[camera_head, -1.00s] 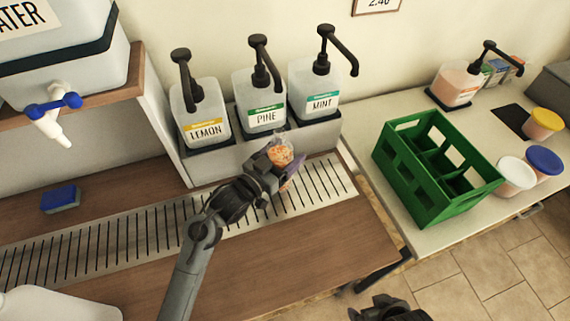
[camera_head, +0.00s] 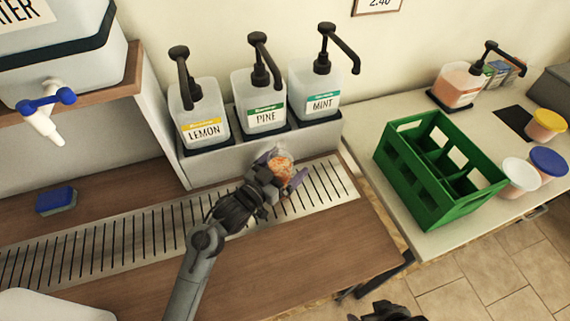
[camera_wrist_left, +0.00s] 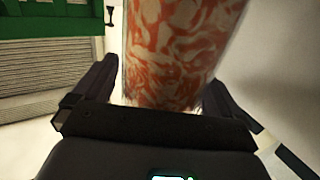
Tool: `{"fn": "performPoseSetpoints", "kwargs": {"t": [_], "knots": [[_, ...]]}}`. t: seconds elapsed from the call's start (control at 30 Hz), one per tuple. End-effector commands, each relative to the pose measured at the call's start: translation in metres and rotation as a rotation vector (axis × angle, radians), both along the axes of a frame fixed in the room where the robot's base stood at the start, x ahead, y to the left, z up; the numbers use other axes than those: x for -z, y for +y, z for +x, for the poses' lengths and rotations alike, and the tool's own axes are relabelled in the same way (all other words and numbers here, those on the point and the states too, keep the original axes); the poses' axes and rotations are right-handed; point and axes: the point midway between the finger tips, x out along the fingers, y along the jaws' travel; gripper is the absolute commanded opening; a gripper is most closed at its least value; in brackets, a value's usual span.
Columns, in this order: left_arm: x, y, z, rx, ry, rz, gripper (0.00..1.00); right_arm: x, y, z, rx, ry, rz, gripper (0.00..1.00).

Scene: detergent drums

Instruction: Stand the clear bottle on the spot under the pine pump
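The clear bottle (camera_head: 283,165), with orange-and-white swirled contents or pattern, is between the fingers of my left gripper (camera_head: 281,184). It is over the slotted drip grate, in front of the pine drum (camera_head: 263,116). My right gripper (camera_head: 388,311) is partly cut off at the bottom edge.
The lemon drum (camera_head: 203,130) and mint drum (camera_head: 321,103) flank the pine drum. The grate (camera_head: 110,235) lies along the wooden counter. A green crate (camera_head: 405,178) and several lidded tubs stand right. A blue sponge (camera_head: 56,201) lies left.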

Motion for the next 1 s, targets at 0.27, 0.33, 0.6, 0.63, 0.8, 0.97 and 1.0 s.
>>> {"fn": "performPoseSetpoints", "kwargs": {"t": [0.27,0.33,0.6,0.63,0.8,0.97,1.0], "knots": [[-0.001,0.000,0.000,0.000,0.000,0.000,0.99,0.000,0.000,0.000,-0.001,0.000,-0.001,1.00],[-0.003,0.000,0.000,0.000,-0.001,0.001,0.99,0.000,-0.001,0.000,-0.002,0.000,-0.003,1.00],[-0.005,0.022,-0.024,0.000,0.002,0.003,0.99,-0.013,-0.002,0.000,-0.007,-0.001,-0.011,1.00],[-0.005,0.026,-0.028,-0.001,0.002,0.003,0.99,-0.015,-0.002,0.000,-0.007,-0.001,-0.011,1.00],[-0.005,0.048,-0.052,0.000,0.002,0.003,0.99,-0.024,-0.002,0.000,-0.007,0.000,-0.010,1.00],[-0.004,0.065,-0.071,0.000,0.002,0.003,0.99,-0.030,-0.002,0.000,-0.006,0.000,-0.008,1.00],[-0.004,0.069,-0.074,0.000,0.001,0.002,0.99,-0.032,-0.002,0.000,-0.006,0.000,-0.007,1.00]]}}
